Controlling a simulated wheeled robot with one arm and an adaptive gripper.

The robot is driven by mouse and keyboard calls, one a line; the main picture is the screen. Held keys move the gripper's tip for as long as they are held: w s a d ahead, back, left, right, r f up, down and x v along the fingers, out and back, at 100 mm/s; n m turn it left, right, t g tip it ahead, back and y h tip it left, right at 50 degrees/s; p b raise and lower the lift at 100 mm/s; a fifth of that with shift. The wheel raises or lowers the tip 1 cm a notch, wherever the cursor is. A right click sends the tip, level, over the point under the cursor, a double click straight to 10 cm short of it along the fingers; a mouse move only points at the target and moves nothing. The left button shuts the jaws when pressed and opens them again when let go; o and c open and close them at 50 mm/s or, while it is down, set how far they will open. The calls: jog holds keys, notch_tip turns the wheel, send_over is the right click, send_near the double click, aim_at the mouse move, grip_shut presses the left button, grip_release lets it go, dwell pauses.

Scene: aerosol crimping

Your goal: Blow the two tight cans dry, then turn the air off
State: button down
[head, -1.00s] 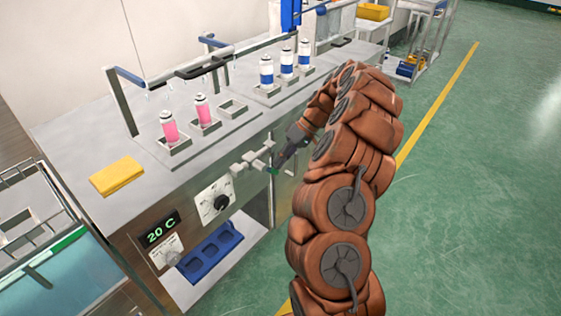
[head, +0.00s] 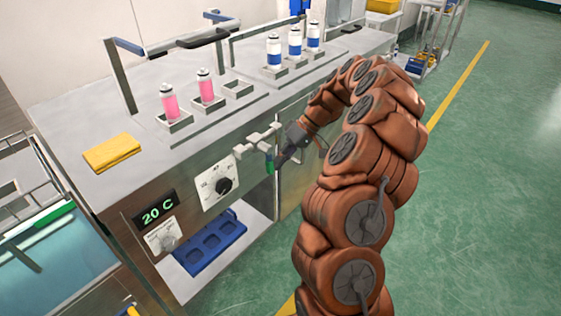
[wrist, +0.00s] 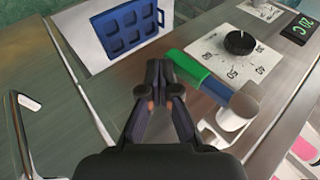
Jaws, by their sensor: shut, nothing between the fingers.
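My gripper (head: 283,160) is shut and empty at the front of the steel bench, just right of the valve handle (head: 269,164). In the wrist view its closed fingertips (wrist: 157,68) are beside the green end of the handle (wrist: 190,70); whether they touch it I cannot tell. In the head view the green handle hangs down from the grey valve pipe (head: 258,138). Two pink cans, a left one (head: 169,102) and a right one (head: 206,86), stand upright in square holders under a bar frame. Any air flow or wetness cannot be made out.
Three blue-and-white cans (head: 295,45) stand in the rear rack. An empty holder (head: 238,88) is beside the pink cans. A dial (head: 223,185), a 20 C display (head: 157,213), a blue tray (head: 212,243) and a yellow cloth (head: 111,152) are nearby. A water bath (head: 68,255) is at left.

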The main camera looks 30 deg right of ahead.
jog(key=shift+a, duration=0.1)
dwell(0.7)
jog(key=w+d, duration=0.1)
jog(key=d, duration=1.2)
jog(key=shift+d+r+p, duration=0.2)
jog(key=shift+d+p, duration=0.15)
jog(key=shift+p, duration=0.05)
jog(key=shift+w, duration=0.1)
dwell(0.3)
dwell(0.5)
